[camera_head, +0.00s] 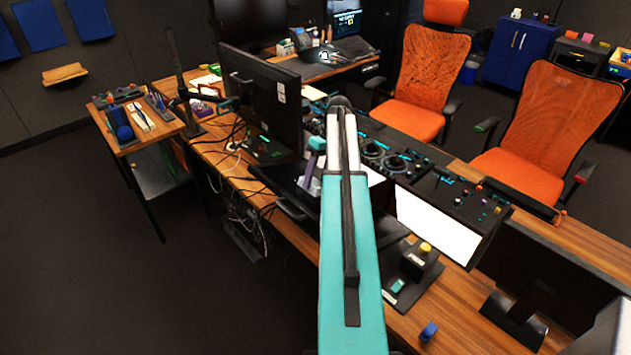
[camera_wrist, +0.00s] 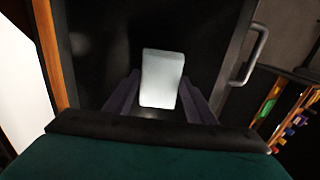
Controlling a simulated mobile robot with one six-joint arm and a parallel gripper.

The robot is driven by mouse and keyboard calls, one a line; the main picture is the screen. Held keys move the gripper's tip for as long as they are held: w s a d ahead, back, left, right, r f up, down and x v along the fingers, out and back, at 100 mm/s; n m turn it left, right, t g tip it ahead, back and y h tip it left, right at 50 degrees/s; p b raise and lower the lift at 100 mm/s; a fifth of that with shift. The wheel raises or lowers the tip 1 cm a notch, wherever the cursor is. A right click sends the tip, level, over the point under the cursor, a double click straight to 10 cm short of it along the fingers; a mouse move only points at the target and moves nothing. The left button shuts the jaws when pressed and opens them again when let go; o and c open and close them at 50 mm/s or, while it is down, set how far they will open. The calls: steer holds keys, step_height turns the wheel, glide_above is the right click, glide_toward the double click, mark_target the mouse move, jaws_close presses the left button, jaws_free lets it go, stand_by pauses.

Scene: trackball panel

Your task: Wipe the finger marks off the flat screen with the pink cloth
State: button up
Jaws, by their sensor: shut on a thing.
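My gripper (camera_wrist: 160,80) has its two dark purple fingers on either side of a pale, whitish block-like thing (camera_wrist: 163,66) and is shut on it. I cannot tell whether this is the cloth; no plainly pink cloth shows. In the head view my gripper (camera_head: 309,182) is partly hidden behind my teal arm, above the dark left part of the desk panel. A bright white flat screen (camera_head: 437,222) is set in the panel, right of my arm. A bright white surface (camera_wrist: 14,85) also shows at the wrist view's left edge. No finger marks can be made out.
A large monitor (camera_head: 268,100) stands close behind my gripper, with loose cables beside it. A black stand with a yellow knob (camera_head: 425,247) is near the screen's front edge. Another monitor (camera_head: 535,290) is at lower right. Orange chairs (camera_head: 425,80) stand beyond the desk.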

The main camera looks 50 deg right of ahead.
steer(key=shift+p+v, duration=1.55)
steer(key=shift+v, duration=1.5)
steer(key=shift+r, duration=0.1)
steer(key=shift+p+v, duration=0.7)
steer(key=shift+v, duration=0.7)
